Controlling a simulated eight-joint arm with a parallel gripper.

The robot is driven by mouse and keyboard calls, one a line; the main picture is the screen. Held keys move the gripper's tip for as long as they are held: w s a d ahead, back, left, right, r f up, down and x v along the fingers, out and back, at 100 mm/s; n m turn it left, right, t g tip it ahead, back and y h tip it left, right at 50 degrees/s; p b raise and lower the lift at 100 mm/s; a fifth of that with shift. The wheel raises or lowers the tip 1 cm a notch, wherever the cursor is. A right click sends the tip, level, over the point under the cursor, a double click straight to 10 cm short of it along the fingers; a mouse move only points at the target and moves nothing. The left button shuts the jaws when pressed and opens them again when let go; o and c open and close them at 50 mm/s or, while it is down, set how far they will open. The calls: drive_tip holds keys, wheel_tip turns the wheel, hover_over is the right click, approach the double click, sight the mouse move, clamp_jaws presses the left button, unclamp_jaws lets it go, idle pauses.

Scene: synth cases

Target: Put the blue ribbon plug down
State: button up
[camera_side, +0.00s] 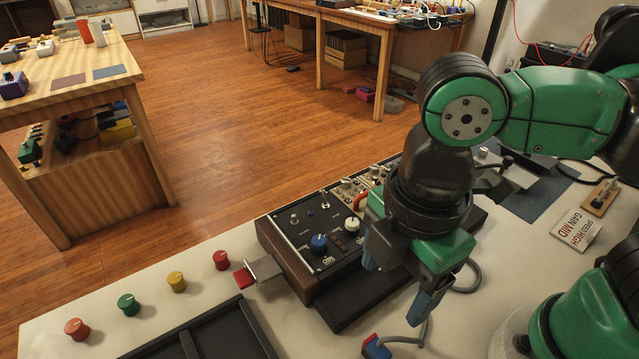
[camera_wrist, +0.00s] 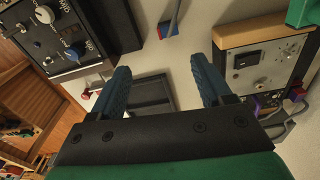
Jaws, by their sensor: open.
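A blue plug with a red edge (camera_side: 377,347) lies on the white table at the bottom of the side view, its grey cable running right and up behind my gripper. A blue and red plug on a grey ribbon also shows in the wrist view (camera_wrist: 164,29), beyond my fingertips and apart from them. My gripper (camera_side: 398,280) is open above the table, up and to the right of the plug in the side view. In the wrist view its two blue fingers (camera_wrist: 161,72) stand wide apart with nothing between them.
A black control panel (camera_side: 320,228) with knobs stands behind my gripper. A red plug (camera_side: 245,277) on a flat grey strip lies at its left. Several coloured knobs (camera_side: 176,281) and a dark tray (camera_side: 222,334) are at the left. A sign (camera_side: 577,229) lies at the right.

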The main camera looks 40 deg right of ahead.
drive_tip(key=w+d+m+t, duration=0.7)
drive_tip(key=w+d+m, duration=0.3)
drive_tip(key=d+m, duration=0.5)
drive_tip(key=shift+w+m, duration=0.15)
drive_tip(key=shift+m, duration=0.85)
